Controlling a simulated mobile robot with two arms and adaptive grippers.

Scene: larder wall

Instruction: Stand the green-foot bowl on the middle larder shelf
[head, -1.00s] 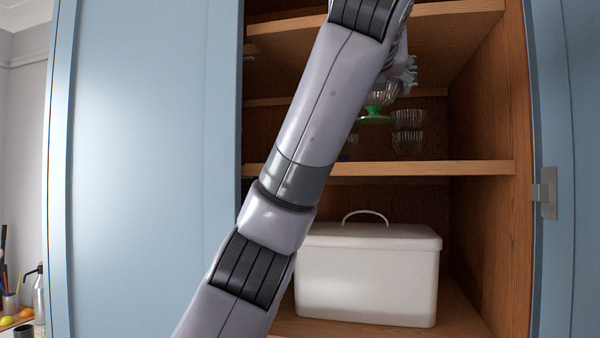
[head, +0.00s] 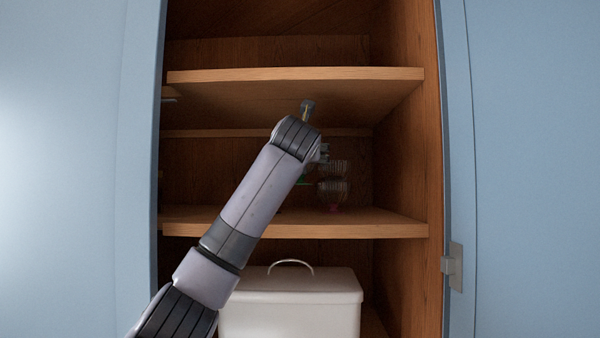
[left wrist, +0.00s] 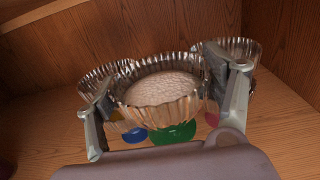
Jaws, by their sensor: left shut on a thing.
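The green-foot bowl is a fluted clear bowl (left wrist: 165,92) with a green foot (left wrist: 172,134). My left gripper (left wrist: 160,85) is shut on it, one finger at each side of the rim. In the head view my left arm reaches into the middle compartment and its gripper (head: 320,154) is mostly hidden behind my wrist. Only a sliver of the green foot (head: 302,182) shows there, seemingly above the middle larder shelf (head: 300,226). The bowl looks about upright. My right gripper is not in view.
Other fluted bowls stand close behind the held one: one at left (left wrist: 100,80), one at right (left wrist: 240,50) with a red foot (left wrist: 212,118). A blue foot (left wrist: 135,135) shows between. An upper shelf (head: 300,75) lies overhead; a white bin (head: 300,300) stands below.

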